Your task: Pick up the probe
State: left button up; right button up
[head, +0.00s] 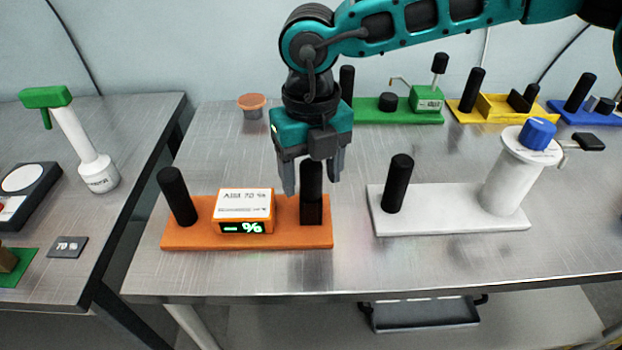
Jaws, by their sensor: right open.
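The orange module (180,235) stands near the front of the metal table. It has a white-topped meter box (244,205) with a green "– %" display. A black upright piece (312,205) at its right end looks like the probe in a dark holder; I cannot tell where one ends and the other begins. My right gripper (312,186) points down over this end, open, with one finger showing on each side of the black piece. I cannot tell whether the fingers touch it. My left gripper is not in view.
A black post (177,196) stands at the orange module's left end. A white module (440,222) with a blue-knobbed cylinder is to the right. Green (385,114), yellow (500,112) and blue (590,115) modules stand behind. An orange-topped jar (252,105) stands behind left. A gap separates the left table (110,130).

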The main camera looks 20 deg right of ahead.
jog(key=shift+f, duration=0.45)
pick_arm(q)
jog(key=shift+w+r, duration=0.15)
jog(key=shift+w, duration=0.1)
pick_arm(e)
jog(key=shift+f, duration=0.1)
grip_shut()
notch_tip(320, 180, up, 9)
jog(key=p, duration=0.4)
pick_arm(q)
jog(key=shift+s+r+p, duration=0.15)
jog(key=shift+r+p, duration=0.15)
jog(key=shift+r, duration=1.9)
pick_arm(e)
jog(key=shift+r, duration=0.55)
